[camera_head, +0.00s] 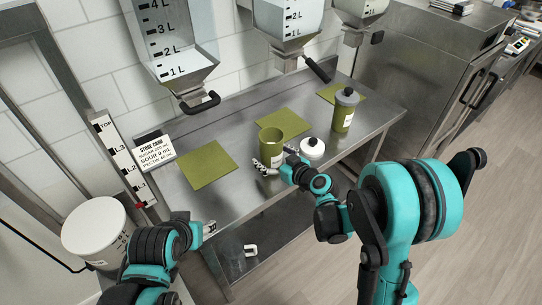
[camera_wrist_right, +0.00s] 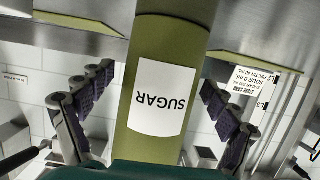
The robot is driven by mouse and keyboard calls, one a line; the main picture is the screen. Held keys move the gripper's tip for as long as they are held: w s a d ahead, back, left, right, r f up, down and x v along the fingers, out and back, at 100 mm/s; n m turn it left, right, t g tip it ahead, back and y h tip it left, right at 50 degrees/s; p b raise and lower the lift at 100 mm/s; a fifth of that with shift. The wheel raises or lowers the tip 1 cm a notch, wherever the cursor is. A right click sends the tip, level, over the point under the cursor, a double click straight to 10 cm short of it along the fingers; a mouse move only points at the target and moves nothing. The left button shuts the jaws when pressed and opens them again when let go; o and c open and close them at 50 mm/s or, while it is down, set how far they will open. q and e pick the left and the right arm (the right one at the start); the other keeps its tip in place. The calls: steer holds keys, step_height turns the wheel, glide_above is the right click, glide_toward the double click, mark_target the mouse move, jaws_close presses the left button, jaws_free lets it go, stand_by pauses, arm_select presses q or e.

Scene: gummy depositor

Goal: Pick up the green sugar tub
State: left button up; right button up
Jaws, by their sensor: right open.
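The green sugar tub (camera_head: 271,149) stands upright and open-topped on the steel table in the head view. In the right wrist view the tub (camera_wrist_right: 166,42) fills the middle, with its white SUGAR label upside down. My right gripper (camera_head: 276,162) is open around the tub. In the wrist view its two fingers (camera_wrist_right: 158,112) stand one on each side, with visible gaps to the tub. My left gripper (camera_head: 209,229) is near the table's front left edge, away from the tub; its finger opening is too small to judge.
A round white lid (camera_head: 312,149) lies just right of the tub. Green mats (camera_head: 207,164) lie on the table (camera_head: 236,204). Measuring hoppers (camera_head: 176,50) hang above the back. A white bucket (camera_head: 93,225) stands at left.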

mark_target(268, 139)
steer(key=shift+r, duration=0.1)
steer(key=shift+c, duration=0.9)
steer(key=c, duration=1.4)
steer(key=shift+r+p, duration=0.35)
steer(key=shift+r, duration=0.15)
steer(key=r+p, duration=0.1)
steer(key=r, duration=0.1)
steer(key=d+r+p, duration=0.1)
steer(key=r, duration=0.1)
steer(key=shift+w+d, duration=0.1)
steer(key=shift+w, duration=0.1)
steer(key=w+d+r+p, duration=0.3)
steer(key=d+r, duration=0.3)
steer(key=d, duration=0.3)
steer(key=shift+w+d, duration=0.35)
steer(key=shift+w, duration=0.2)
